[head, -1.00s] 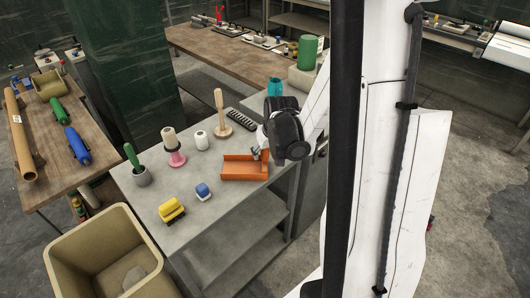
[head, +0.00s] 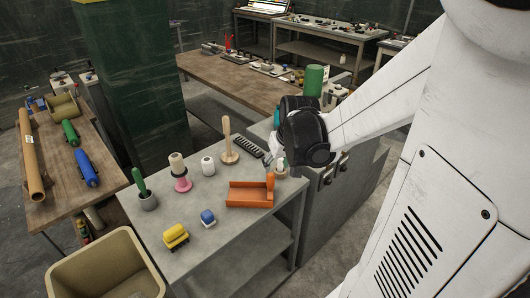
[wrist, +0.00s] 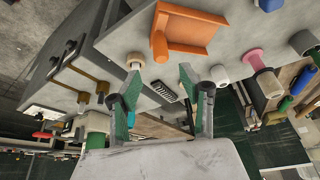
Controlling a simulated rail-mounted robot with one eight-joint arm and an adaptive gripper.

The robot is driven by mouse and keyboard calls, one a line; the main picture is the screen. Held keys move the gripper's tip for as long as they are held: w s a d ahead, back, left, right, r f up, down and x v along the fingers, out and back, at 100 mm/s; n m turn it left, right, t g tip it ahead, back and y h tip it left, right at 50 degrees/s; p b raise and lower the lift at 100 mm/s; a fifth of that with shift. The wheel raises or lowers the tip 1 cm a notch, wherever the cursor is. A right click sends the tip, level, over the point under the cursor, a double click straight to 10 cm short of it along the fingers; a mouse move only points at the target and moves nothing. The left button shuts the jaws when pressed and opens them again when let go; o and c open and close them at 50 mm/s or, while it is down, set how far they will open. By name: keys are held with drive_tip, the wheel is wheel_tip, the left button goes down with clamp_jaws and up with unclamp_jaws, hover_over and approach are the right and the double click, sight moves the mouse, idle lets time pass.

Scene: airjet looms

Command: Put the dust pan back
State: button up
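The orange dust pan (head: 248,194) lies on the grey table's top near its right edge, with its short handle (head: 270,181) at the right end. In the wrist view the dust pan (wrist: 192,30) shows at the top, with the round handle end (wrist: 160,46) toward me. My gripper (wrist: 160,76) is open, its two green-faced fingers wide apart with nothing between them. The handle is beyond the fingertips and appears apart from them. In the head view my gripper (head: 281,166) is just right of the handle, at the table's edge.
The grey table (head: 215,240) also holds a yellow brush (head: 175,236), a blue-topped item (head: 208,217), spools, a wooden peg stand (head: 228,140) and a green-handled tool (head: 140,184). A grey cabinet (head: 335,200) stands at right. A beige bin (head: 105,275) stands in front.

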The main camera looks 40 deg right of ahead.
drive_tip(key=s+a+r+n+t, duration=0.1)
drive_tip(key=s+a+r, duration=0.2)
drive_tip(key=a, duration=0.4)
drive_tip(key=s+a+r+n+t, duration=0.1)
drive_tip(key=s+a+r, duration=0.3)
drive_tip(key=a, duration=0.3)
drive_tip(key=s+a+r+n+y, duration=0.1)
drive_tip(key=s+a+r, duration=0.2)
drive_tip(key=a, duration=0.4)
drive_tip(key=shift+s+r+t, duration=0.15)
drive_tip(key=shift+s+t, duration=0.25)
drive_tip(key=shift+s, duration=0.1)
wheel_tip(320, 180, down, 4)
drive_tip(key=b, duration=0.4)
